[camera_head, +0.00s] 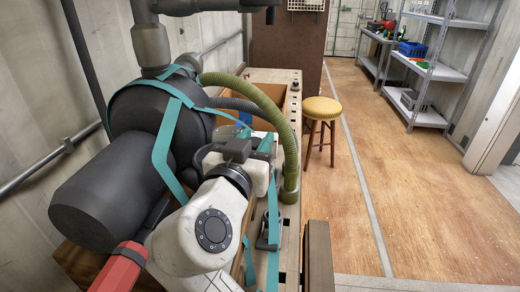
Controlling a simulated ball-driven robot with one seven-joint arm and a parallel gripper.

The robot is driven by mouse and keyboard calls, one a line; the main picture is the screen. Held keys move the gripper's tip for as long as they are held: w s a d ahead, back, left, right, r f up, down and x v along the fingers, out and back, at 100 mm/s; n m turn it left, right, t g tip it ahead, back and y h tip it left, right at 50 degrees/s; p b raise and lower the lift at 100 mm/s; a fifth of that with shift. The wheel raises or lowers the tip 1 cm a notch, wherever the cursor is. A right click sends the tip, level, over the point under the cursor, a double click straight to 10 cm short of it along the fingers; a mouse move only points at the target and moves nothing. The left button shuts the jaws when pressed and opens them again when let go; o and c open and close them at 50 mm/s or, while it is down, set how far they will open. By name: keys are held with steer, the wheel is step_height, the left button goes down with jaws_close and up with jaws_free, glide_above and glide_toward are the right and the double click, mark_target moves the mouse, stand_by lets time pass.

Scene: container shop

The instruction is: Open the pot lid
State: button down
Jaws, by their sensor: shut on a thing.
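My gripper (238,152) is in the head view at the end of my white arm, over the near end of the workbench. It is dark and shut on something. My own wrist and dark finger parts hide most of the grip, so I cannot make out the held part. A white rounded body (261,180) shows just beyond and right of my wrist. I cannot tell whether it is the pot, and no lid shows clearly.
A dark cylindrical machine (98,195) with teal straps stands close on the left. A green hose (270,105) arches over the workbench (287,230). A yellow-topped stool (321,109) stands beyond. Metal shelves (430,72) line the right. The wooden floor (410,200) is mostly clear.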

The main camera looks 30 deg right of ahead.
steer(key=shift+s+a+r, duration=0.1)
steer(key=shift+r, duration=0.3)
steer(key=c, duration=0.8)
jaws_free()
steer(key=shift+f, duration=0.2)
steer(key=shift+f, duration=0.1)
